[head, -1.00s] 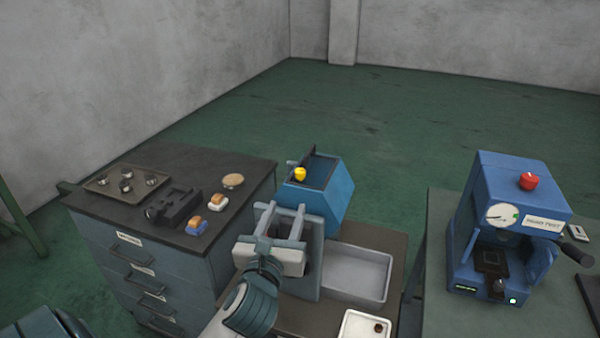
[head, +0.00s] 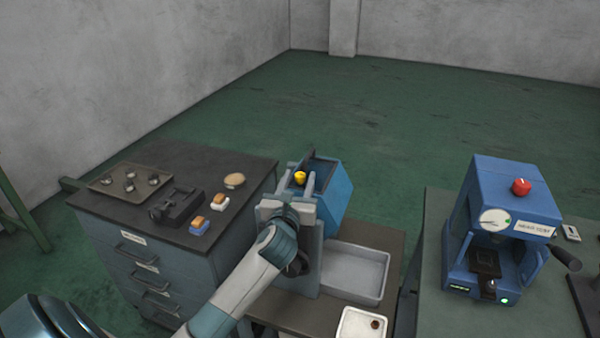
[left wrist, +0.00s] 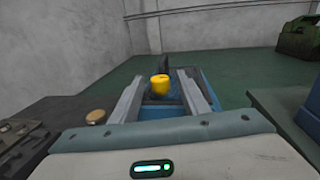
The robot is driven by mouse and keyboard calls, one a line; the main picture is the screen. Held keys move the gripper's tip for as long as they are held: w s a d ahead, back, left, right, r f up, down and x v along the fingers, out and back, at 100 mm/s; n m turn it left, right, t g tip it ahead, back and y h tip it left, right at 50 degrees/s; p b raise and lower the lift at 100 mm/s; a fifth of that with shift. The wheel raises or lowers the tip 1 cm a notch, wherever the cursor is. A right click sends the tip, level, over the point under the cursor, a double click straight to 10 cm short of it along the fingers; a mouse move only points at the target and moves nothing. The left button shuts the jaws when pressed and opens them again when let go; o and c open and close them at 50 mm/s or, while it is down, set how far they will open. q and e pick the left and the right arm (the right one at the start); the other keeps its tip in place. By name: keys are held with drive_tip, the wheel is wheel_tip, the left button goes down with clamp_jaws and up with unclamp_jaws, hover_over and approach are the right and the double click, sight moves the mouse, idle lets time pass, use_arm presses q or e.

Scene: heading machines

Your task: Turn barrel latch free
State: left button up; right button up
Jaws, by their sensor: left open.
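A yellow knob (head: 300,178), which looks like the barrel latch, sits on the upper part of the blue machine (head: 337,196). A dark upright plate stands close behind the knob. My left gripper (head: 297,182) is open and empty, its two pale fingers pointing away from me toward the knob. In the left wrist view the yellow knob (left wrist: 160,85) appears between the two fingers of the left gripper (left wrist: 160,84); I cannot tell whether they touch it. The knob's lower part is hidden. My right gripper is not in view.
A dark-topped cabinet (head: 230,212) with a vise, brushes and a parts tray stands left. A blue test press (head: 510,222) stands on the right bench.

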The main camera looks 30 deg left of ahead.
use_arm(q)
drive_tip(key=shift+x, duration=0.8)
clamp_jaws()
